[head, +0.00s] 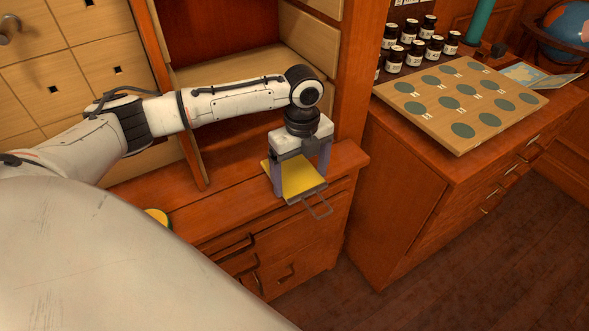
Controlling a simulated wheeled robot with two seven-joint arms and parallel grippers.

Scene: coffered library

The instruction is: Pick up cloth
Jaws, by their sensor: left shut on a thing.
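My left gripper (300,183) points down at the front edge of the wooden cabinet top, its two fingers apart with a flat yellow piece (298,176) between them. The yellow piece looks like the cloth, though its full shape is partly covered by the gripper. I cannot tell whether it is clear of the cabinet top. My right gripper is not in view.
The wooden cabinet top (225,207) has drawers with handles below. A yellow, green-edged object (157,215) is partly hidden at lower left. On the right cabinet are a board with green discs (462,103), several dark jars (415,54) and a globe (568,27).

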